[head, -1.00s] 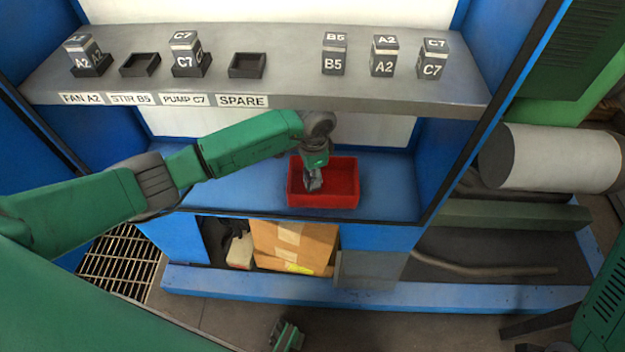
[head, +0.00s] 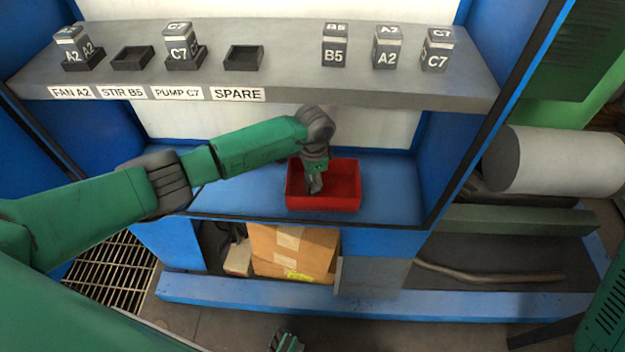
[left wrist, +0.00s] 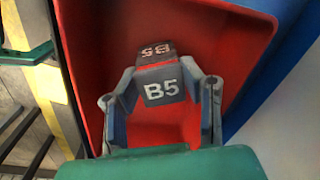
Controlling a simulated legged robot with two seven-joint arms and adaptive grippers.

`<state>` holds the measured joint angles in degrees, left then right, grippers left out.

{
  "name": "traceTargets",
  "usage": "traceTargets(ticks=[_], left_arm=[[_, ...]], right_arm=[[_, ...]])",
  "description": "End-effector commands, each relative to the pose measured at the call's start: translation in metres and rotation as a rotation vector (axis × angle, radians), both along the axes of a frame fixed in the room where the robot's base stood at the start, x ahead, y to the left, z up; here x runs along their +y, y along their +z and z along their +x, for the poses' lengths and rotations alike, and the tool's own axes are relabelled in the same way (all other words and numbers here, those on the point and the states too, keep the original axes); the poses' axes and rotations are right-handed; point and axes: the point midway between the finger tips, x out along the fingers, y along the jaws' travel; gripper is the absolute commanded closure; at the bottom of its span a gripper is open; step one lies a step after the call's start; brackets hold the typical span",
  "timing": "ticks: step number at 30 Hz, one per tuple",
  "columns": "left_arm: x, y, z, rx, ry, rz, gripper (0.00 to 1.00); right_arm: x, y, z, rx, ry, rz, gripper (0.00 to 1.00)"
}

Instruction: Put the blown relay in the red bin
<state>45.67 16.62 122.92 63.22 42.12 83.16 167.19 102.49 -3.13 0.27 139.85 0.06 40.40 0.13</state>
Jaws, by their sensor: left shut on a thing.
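My left gripper (head: 313,186) reaches down into the red bin (head: 324,203). In the left wrist view, my left gripper (left wrist: 162,108) is shut on a grey relay marked B5 (left wrist: 160,90), held between its two fingers over the bin's red floor (left wrist: 175,132). The relay's top face is dark with a reddish tint. Whether the relay touches the bin floor I cannot tell. In the head view the relay is mostly hidden. A small green and grey part (head: 286,342) at the bottom edge may be my right gripper; its fingers are not clear.
The shelf (head: 290,82) above holds the seated relays A2 (head: 80,47) and C7 (head: 182,45). The STIR B5 socket (head: 132,58) and SPARE socket (head: 243,58) are empty. Loose relays B5 (head: 334,47), A2 (head: 387,48) and C7 (head: 437,50) stand at the right.

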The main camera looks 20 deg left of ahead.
Motion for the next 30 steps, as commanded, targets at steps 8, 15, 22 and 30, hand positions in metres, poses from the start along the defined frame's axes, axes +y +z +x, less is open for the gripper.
traceTargets(ticks=[8,15,22,30], left_arm=[[0.000,-0.001,0.000,0.000,0.000,0.000,0.45],[0.000,0.000,0.000,0.000,0.000,0.000,0.45],[-0.001,0.020,0.000,-0.002,0.000,-0.001,0.45],[-0.002,0.064,-0.002,-0.001,-0.001,0.000,0.45]], right_arm=[[0.000,0.001,0.000,-0.001,0.000,0.000,0.01],[0.000,0.001,0.000,-0.001,0.000,0.000,0.01],[0.000,0.008,0.000,0.000,0.000,0.000,0.01],[0.000,0.019,0.000,0.000,0.000,0.000,0.01]])
